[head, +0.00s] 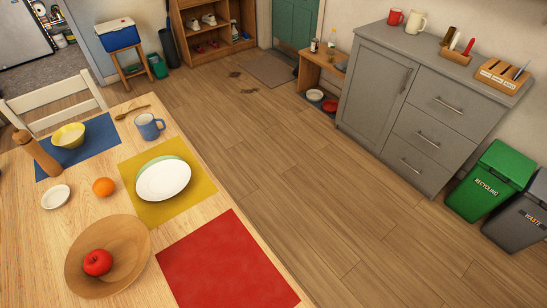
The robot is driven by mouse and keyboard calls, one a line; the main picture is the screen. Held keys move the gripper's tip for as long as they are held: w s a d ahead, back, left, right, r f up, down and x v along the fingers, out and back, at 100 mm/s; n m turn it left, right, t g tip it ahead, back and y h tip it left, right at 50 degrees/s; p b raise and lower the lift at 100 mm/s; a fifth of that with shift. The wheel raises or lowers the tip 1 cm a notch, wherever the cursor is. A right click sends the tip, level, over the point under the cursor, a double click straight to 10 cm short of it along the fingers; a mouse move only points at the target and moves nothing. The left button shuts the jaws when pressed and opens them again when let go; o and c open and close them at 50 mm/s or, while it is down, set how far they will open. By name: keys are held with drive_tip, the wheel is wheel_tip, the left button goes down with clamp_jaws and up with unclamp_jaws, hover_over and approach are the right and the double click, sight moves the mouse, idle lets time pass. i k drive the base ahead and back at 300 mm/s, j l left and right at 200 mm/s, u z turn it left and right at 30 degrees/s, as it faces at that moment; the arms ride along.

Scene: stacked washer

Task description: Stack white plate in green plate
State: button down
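The white plate (163,181) is over the yellow placemat (191,208) on the wooden table. The green plate (176,158) shows only as a pale green rim along the white plate's far edge. The white plate overlaps it and covers most of it, set slightly toward the near side. I cannot tell whether the white plate lies flat inside the green plate or rests on its rim. My gripper is not in view.
A blue mug (148,127), an orange (104,187), a small white dish (56,197) and a wooden bowl (130,272) with a red apple (97,262) stand around the plates. The red placemat (225,265) is bare. Open floor (300,190) lies right of the table.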

sight(162, 180)
drive_tip(key=i+l+z, duration=0.25)
drive_tip(key=z, duration=0.25)
drive_tip(key=i+l+z, duration=0.25)
drive_tip(key=z, duration=0.2)
drive_tip(key=i+z, duration=0.5)
drive_tip(key=i+l+u, duration=0.1)
drive_tip(key=i, duration=0.3)
drive_tip(key=i+l+u, duration=0.1)
drive_tip(key=i, duration=0.25)
drive_tip(key=i+u, duration=0.15)
drive_tip(key=u, duration=0.25)
drive_tip(key=i+u, duration=0.2)
drive_tip(key=u, duration=0.2)
drive_tip(key=i+l+u, duration=0.1)
drive_tip(key=u, duration=0.3)
drive_tip(key=i+l+u, duration=0.15)
drive_tip(key=u, duration=0.25)
drive_tip(key=i+u, duration=0.15)
drive_tip(key=u, duration=0.35)
drive_tip(key=i+l+u, duration=0.15)
drive_tip(key=u, duration=0.3)
drive_tip(key=i+l+u, duration=0.1)
drive_tip(key=u, duration=0.4)
drive_tip(key=l+u, duration=0.3)
drive_tip(key=u, duration=0.2)
drive_tip(key=i+l+u, duration=0.15)
drive_tip(key=l+u, duration=0.25)
drive_tip(key=i+l+u, duration=0.1)
drive_tip(key=l+u, duration=0.35)
drive_tip(key=l, duration=0.1)
